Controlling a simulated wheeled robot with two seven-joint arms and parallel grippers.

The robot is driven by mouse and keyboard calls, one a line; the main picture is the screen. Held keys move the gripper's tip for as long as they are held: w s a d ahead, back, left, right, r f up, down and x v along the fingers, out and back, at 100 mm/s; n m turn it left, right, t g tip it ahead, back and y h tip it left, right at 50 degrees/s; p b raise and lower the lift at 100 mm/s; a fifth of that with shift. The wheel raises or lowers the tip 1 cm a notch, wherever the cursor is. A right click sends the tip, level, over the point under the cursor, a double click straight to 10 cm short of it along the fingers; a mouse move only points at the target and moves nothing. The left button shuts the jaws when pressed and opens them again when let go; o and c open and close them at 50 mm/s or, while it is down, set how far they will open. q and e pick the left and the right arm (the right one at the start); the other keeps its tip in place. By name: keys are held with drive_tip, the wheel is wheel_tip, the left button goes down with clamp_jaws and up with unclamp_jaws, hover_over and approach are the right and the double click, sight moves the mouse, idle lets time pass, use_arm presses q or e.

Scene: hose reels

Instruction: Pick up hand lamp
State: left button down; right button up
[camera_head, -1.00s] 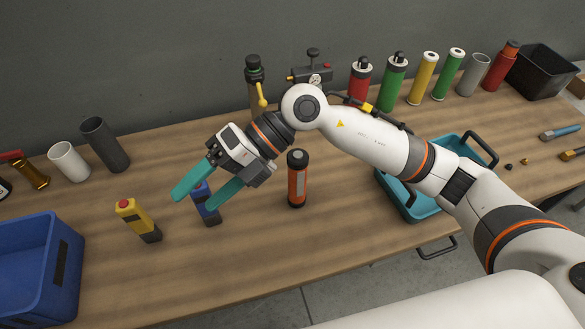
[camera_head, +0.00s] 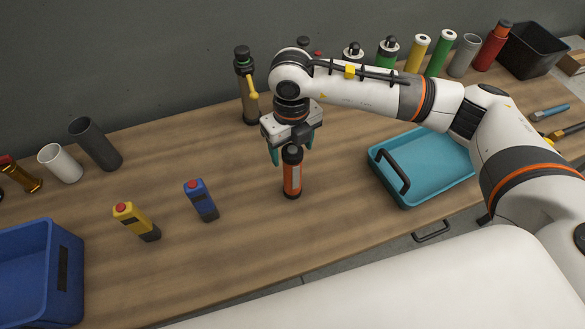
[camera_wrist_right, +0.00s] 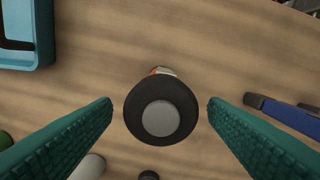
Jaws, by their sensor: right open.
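The hand lamp, an upright orange cylinder with a black cap and black base (camera_head: 292,177), stands on the table near the middle of the head view. My right gripper (camera_head: 291,158) points down just above and behind it, with its teal fingers apart on either side of the cap. In the right wrist view, the lamp's round black cap with a grey centre (camera_wrist_right: 160,112) sits between the two open green fingers (camera_wrist_right: 160,106), with a gap on both sides. My left gripper is not in view.
A blue controller (camera_head: 201,200) and a yellow one (camera_head: 136,221) stand to the left. A teal tray (camera_head: 425,192) lies to the right, a blue bin (camera_head: 62,285) at the far left. A dark flashlight-like cylinder (camera_head: 246,90) and several bottles stand behind.

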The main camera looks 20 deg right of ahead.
sight(292, 174)
drive_tip(key=shift+f+p, duration=0.3)
drive_tip(key=shift+p, duration=0.05)
wheel_tip(292, 174, down, 4)
drive_tip(key=shift+s+r+p, duration=0.15)
drive_tip(key=shift+r+p, duration=0.05)
drive_tip(key=shift+p, duration=0.8)
drive_tip(key=shift+f, duration=0.5)
drive_tip(key=c, duration=1.2)
drive_tip(key=shift+r, duration=0.15)
